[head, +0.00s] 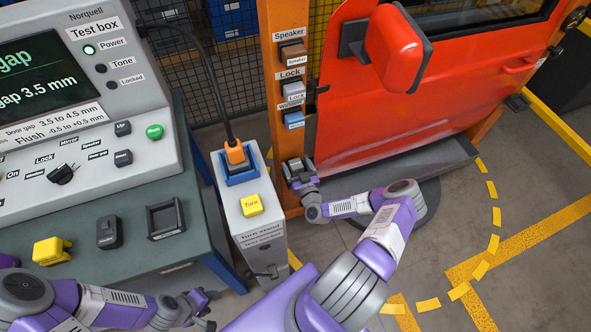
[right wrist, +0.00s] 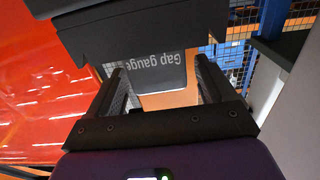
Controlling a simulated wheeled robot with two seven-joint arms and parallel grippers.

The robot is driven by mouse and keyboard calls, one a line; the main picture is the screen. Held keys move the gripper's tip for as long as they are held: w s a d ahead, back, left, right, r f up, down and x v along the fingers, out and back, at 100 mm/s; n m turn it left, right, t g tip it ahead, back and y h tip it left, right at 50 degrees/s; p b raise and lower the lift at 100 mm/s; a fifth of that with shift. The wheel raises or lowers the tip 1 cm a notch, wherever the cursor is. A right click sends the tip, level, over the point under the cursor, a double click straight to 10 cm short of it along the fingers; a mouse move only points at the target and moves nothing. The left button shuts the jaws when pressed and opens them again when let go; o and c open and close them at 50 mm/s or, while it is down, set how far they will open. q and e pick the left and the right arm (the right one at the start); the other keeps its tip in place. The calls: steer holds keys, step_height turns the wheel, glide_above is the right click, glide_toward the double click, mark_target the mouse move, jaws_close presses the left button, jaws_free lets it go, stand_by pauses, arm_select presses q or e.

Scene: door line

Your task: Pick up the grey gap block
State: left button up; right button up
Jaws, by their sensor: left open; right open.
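A dark grey block (head: 108,232) stands on the green bench top, between a yellow block (head: 52,251) and an empty-looking black tray (head: 165,219). I cannot read any label on it. My left gripper (head: 205,307) is open at the bench's front edge, to the right of and nearer than the grey block, apart from it. My right gripper (head: 294,170) is open at the orange post. In the right wrist view, a dark grey piece marked "Gap gauge" (right wrist: 165,72) shows beyond and between its fingers (right wrist: 160,85); whether they touch it is unclear.
A test box (head: 70,130) stands at the back of the bench. A turn stand (head: 257,225) with a yellow button is right of it. The orange post (head: 272,90) carries labelled modules. A red door (head: 400,110) fills the upper right. Floor at right is open.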

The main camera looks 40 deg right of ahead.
steer(key=shift+w+d, duration=0.1)
steer(key=shift+w, duration=0.35)
steer(key=shift+c, duration=0.3)
steer(key=c, duration=1.2)
steer(key=shift+c, duration=0.2)
steer(key=shift+r, duration=0.1)
